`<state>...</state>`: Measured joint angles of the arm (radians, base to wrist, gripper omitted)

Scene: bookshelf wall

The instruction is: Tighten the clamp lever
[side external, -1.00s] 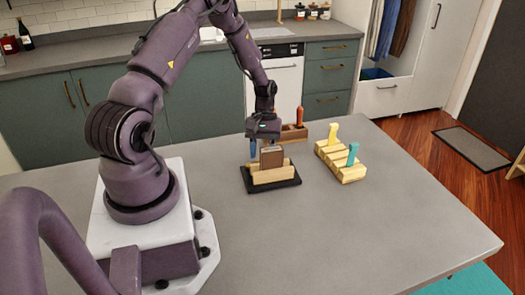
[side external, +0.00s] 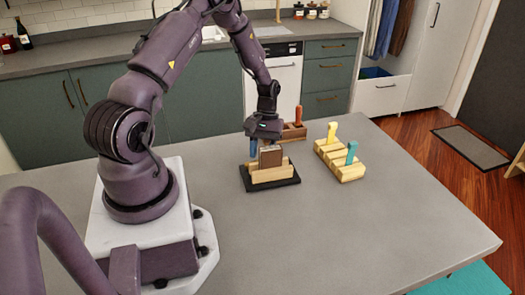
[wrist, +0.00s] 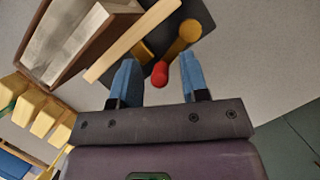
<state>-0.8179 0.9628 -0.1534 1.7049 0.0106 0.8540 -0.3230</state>
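The clamp stands on a dark base plate (side external: 285,184), which also shows in the wrist view (wrist: 192,10). Its light wooden jaws (side external: 272,176) stand around a brown block (side external: 271,157). In the wrist view, the lever's red knob (wrist: 160,74) is by a brass-coloured round part (wrist: 188,32), beside the long light wood jaw (wrist: 130,42). My gripper (wrist: 158,78) is open, with one blue finger on each side of the red knob and gaps between. In the side view my gripper (side external: 265,140) is low behind the brown block, which hides part of the fingers and the lever.
A yellow wooden rack (side external: 345,172) with a yellow tool (side external: 332,131) and a teal tool (side external: 351,153) stands to the right. A brown wooden holder (side external: 295,132) with an orange-handled tool (side external: 298,115) stands behind. The grey table (side external: 380,230) is clear in front and to the right.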

